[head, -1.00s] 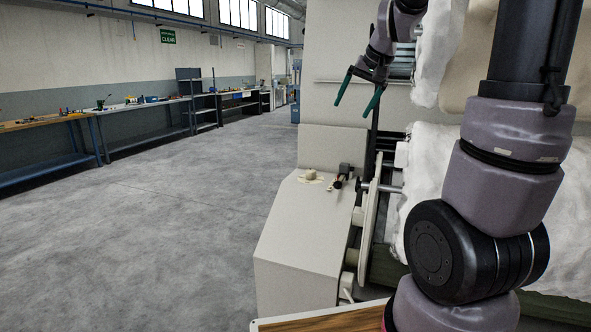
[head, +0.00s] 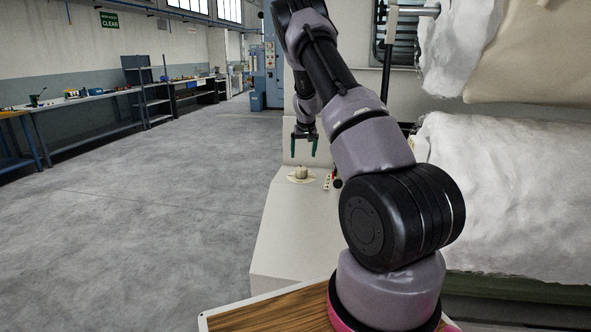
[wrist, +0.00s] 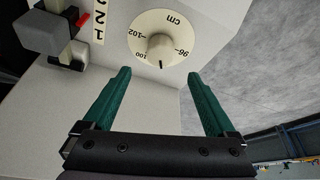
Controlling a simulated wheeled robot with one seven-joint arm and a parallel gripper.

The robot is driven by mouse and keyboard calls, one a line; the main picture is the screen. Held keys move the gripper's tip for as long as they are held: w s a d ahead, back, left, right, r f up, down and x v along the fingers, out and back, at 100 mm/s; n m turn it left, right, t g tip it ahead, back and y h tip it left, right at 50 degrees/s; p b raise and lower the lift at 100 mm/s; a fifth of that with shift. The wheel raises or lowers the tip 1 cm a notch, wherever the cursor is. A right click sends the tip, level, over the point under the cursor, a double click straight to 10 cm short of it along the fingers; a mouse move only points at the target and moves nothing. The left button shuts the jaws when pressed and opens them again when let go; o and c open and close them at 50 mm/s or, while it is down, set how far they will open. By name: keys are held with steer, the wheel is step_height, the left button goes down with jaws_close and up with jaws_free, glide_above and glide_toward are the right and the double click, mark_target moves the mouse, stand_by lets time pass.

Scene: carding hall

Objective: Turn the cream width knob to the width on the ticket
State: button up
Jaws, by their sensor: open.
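The cream width knob (head: 302,172) sits on a round pale dial on top of the cream machine housing. In the wrist view the knob (wrist: 159,46) lies just beyond my fingertips, roughly centred between them. A dark line on it points toward me, between the 100 and 96 marks; I cannot read a number there. The dial (wrist: 143,20) also shows "cm" and 102. My gripper (head: 306,154) is open and empty, fingers pointing down above the knob; its green fingers show in the wrist view (wrist: 163,75). I cannot make out the ticket.
A marked strip (wrist: 101,18) reading 1, 2, S and a grey block (wrist: 47,34) with red parts stand beside the dial. A white fleecy roll (head: 520,190) is at the right. Open floor (head: 150,220) lies left, with workbenches (head: 90,95) along the wall.

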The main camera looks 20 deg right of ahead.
mark_target(301, 168)
steer(key=x, duration=1)
steer(key=c, duration=1.4)
steer(key=shift+o, duration=0.2)
steer(key=shift+m, duration=0.4)
steer(key=shift+m+h, duration=0.5)
steer(key=shift+m, duration=0.5)
steer(key=m+g+h, duration=0.1)
steer(key=m, duration=0.2)
steer(key=shift+m, duration=0.3)
steer(key=m+g, duration=0.1)
steer(key=m, duration=0.1)
steer(key=m+g+h, duration=0.1)
steer(key=m, duration=0.2)
steer(key=shift+m, duration=0.3)
